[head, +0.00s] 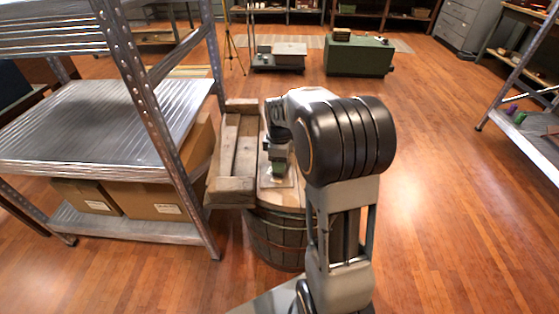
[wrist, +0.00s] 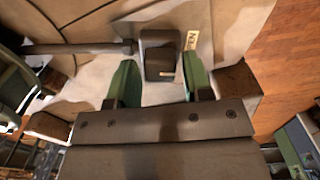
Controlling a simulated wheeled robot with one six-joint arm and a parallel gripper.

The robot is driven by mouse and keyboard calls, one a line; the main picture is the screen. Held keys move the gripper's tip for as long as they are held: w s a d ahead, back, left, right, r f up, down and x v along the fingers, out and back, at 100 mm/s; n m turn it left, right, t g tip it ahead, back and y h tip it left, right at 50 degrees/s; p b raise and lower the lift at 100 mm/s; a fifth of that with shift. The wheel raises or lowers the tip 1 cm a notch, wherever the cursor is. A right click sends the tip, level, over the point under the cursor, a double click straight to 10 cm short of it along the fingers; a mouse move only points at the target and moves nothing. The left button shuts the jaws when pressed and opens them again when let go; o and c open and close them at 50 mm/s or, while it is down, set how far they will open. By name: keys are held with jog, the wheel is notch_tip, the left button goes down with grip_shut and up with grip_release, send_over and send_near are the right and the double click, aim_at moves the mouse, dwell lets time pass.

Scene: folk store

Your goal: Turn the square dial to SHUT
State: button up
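The square dial (wrist: 160,62) is a dark block on a pale panel (wrist: 75,98) in the wrist view. It lies ahead of and between my fingertips, and a small pale mark shows near its lower edge. A small cream label (wrist: 192,40) stands just right of it; its lettering is too small to read. My gripper (wrist: 161,82) is open, with one green finger on each side of the dial's near end. I cannot tell whether either finger touches it. In the head view my gripper (head: 279,168) is over the barrel top, and my arm hides much of that area.
A wooden barrel (head: 275,238) carries the panel, with a wooden crate-like piece (head: 232,160) along its left. A metal shelf (head: 100,125) with cardboard boxes stands close on the left. A dark rod (wrist: 80,48) runs left of the dial. Open floor (head: 450,200) lies to the right.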

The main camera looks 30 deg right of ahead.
jog(key=c, duration=0.6)
jog(key=shift+r+m, duration=0.1)
jog(key=shift+m, duration=0.3)
jog(key=m+p, duration=0.2)
jog(key=m, duration=0.1)
jog(key=m+p, duration=0.2)
jog(key=m, duration=0.3)
jog(key=shift+m+p, duration=0.3)
jog(key=m+p, duration=0.1)
jog(key=m, duration=0.3)
jog(key=shift+m+p, duration=0.65)
jog(key=shift+m, duration=1.55)
